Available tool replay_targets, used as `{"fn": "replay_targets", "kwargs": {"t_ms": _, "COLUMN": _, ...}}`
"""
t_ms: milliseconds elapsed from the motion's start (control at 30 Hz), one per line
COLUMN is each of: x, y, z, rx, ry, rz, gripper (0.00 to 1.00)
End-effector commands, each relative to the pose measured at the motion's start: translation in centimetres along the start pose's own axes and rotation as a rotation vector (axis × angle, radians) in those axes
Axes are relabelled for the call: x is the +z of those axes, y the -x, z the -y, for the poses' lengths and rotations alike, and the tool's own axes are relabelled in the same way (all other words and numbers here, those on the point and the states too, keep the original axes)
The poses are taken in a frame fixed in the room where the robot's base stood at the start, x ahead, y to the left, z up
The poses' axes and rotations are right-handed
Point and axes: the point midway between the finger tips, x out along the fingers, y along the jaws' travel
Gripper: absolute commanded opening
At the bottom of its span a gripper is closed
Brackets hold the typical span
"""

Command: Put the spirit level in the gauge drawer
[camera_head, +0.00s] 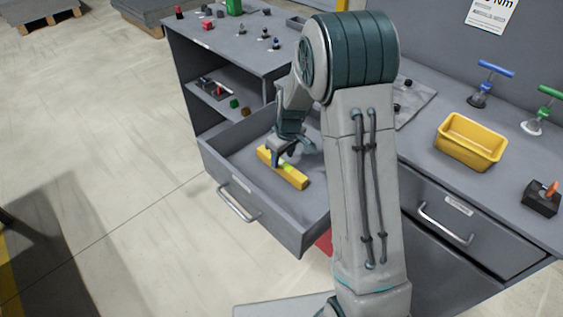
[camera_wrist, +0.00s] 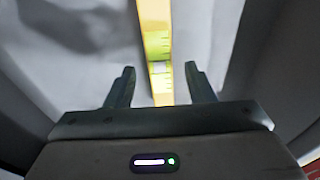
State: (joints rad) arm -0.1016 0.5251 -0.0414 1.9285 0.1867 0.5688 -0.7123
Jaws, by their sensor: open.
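The yellow spirit level (camera_head: 292,177) lies inside the open drawer (camera_head: 250,218), with a green vial near its middle. My gripper (camera_head: 290,152) is in the drawer's space, over the level, with its jaws apart. In the wrist view the level (camera_wrist: 155,30) runs lengthwise between the two fingers of my gripper (camera_wrist: 160,82), with a gap on each side. The level appears to rest on the drawer floor. My arm hides the drawer's right side.
A yellow bin (camera_head: 471,142), a blue-handled tool (camera_head: 490,80) and a green-handled tool (camera_head: 540,110) stand on the right bench. A shut drawer (camera_head: 445,218) is below. Small parts sit on the left bench top (camera_head: 225,50).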

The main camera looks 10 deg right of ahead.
Motion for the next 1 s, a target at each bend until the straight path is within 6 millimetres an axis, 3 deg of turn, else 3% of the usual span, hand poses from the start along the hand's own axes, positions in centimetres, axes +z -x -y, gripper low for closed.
{"fn": "replay_targets", "kwargs": {"t_ms": 233, "x": 0.0, "y": 5.3, "z": -0.1, "rx": 0.002, "ry": 0.000, "rz": -0.003, "gripper": 0.49}}
{"fn": "replay_targets", "kwargs": {"t_ms": 567, "x": 0.6, "y": 8.9, "z": 0.3, "rx": 0.005, "ry": -0.021, "rz": -0.005, "gripper": 0.49}}
{"fn": "replay_targets", "kwargs": {"t_ms": 767, "x": 4.4, "y": 13.7, "z": 2.3, "rx": 0.027, "ry": -0.145, "rz": -0.022, "gripper": 0.49}}
{"fn": "replay_targets", "kwargs": {"t_ms": 1000, "x": 11.3, "y": 18.7, "z": 6.1, "rx": 0.063, "ry": -0.346, "rz": -0.045, "gripper": 0.49}}
